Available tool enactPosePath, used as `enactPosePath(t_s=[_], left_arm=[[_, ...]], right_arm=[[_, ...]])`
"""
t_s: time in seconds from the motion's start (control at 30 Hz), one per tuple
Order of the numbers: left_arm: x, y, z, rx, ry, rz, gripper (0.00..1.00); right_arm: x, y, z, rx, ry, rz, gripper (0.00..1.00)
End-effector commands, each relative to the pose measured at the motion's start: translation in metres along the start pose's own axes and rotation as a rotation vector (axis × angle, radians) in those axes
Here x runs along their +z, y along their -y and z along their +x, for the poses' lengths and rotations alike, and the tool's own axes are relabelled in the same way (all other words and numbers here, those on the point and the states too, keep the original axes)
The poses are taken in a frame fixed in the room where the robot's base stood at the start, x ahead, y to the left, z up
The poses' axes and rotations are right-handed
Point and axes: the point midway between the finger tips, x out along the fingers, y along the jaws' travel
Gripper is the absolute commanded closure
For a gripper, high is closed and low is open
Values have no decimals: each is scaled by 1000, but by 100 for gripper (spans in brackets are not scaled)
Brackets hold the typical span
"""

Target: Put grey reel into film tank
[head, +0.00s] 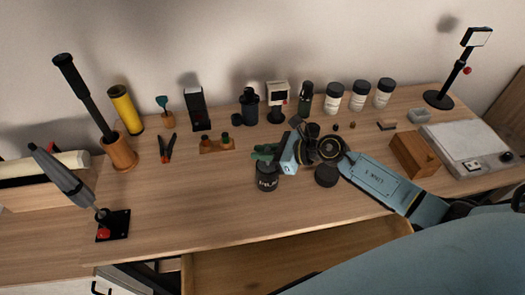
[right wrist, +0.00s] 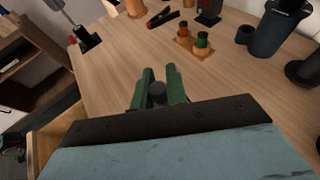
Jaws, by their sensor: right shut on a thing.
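My right gripper (head: 265,152) reaches in from the right over the middle of the table. Its green fingers are shut on a small grey thing, which shows between them in the right wrist view (right wrist: 158,88); I take it to be the grey reel, mostly hidden by the fingers. A black canister with white marks (head: 267,179), which looks like the film tank, stands upright just below the fingers in the head view. I cannot tell whether the reel is directly over it; the right wrist view does not clearly show the canister. My left gripper is not in view.
A round black piece (head: 326,175) lies right of the canister, under my arm. A wooden block (head: 413,154) is at right.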

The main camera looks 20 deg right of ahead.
Motion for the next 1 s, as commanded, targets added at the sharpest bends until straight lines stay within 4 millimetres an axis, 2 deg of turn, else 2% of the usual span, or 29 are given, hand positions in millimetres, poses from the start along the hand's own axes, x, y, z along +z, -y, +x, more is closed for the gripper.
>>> enactPosePath(t_s=[0.83, 0.87, 1.0], left_arm=[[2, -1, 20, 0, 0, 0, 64], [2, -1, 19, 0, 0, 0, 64], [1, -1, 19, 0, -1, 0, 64]], right_arm=[[-20, 0, 8, -1, 1, 0, 100], [-19, 0, 8, -1, 1, 0, 81], [-19, 0, 8, -1, 1, 0, 63]])
